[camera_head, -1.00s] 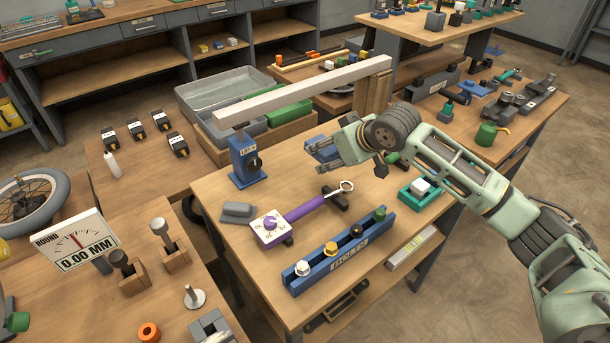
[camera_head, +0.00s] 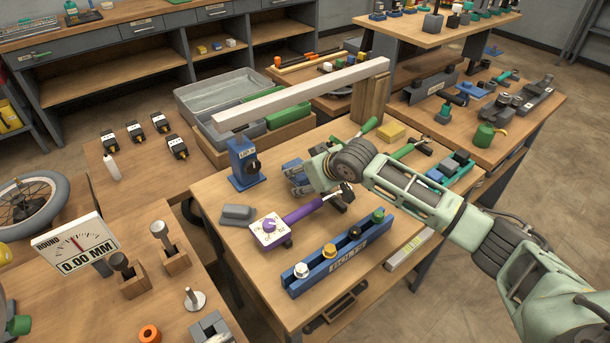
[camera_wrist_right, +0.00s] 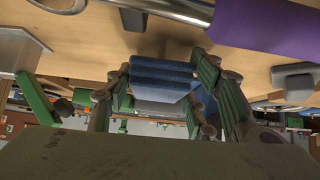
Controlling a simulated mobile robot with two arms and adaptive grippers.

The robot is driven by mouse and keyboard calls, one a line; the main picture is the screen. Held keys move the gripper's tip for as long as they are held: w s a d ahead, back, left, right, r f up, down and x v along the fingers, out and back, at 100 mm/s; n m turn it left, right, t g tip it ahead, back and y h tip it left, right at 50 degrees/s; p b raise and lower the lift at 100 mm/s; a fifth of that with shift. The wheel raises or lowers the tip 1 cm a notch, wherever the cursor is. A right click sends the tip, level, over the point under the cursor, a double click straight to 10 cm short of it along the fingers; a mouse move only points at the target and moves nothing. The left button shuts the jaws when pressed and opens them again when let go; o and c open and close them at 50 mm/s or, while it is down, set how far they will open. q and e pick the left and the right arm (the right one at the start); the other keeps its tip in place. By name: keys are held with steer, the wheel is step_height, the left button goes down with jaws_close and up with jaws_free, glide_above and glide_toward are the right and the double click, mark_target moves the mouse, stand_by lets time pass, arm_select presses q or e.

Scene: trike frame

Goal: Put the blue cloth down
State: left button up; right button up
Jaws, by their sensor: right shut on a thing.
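The blue cloth (camera_wrist_right: 163,80) sits folded between the two green-padded fingers of my right gripper (camera_wrist_right: 175,95) in the right wrist view. In the head view my right gripper (camera_head: 299,178) is low over the middle table, right of the blue stand, and mostly hides the cloth (camera_head: 292,164). The gripper is shut on the cloth. I cannot tell whether the cloth touches the tabletop. My left gripper is not in view.
The purple-handled tool (camera_head: 304,210) lies close in front of the gripper. The blue stand (camera_head: 243,162) is to its left, with a long pale beam (camera_head: 300,93) behind. A blue rack (camera_head: 335,255) lies nearer. Bare tabletop (camera_head: 215,190) shows at the left.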

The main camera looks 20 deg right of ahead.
steer(key=shift+f, duration=0.2)
steer(key=shift+s+f, duration=0.2)
steer(key=shift+f, duration=0.15)
steer(key=o, duration=0.8)
steer(key=shift+f, duration=0.1)
steer(key=shift+c, duration=0.2)
steer(key=o, duration=0.5)
steer(key=shift+f, duration=0.35)
steer(key=shift+c, duration=0.2)
steer(key=shift+r, duration=0.4)
steer(key=v, duration=0.8)
steer(key=w+r+v, duration=0.1)
steer(key=v, duration=0.3)
steer(key=shift+s+r, duration=0.2)
steer(key=shift+s, duration=0.1)
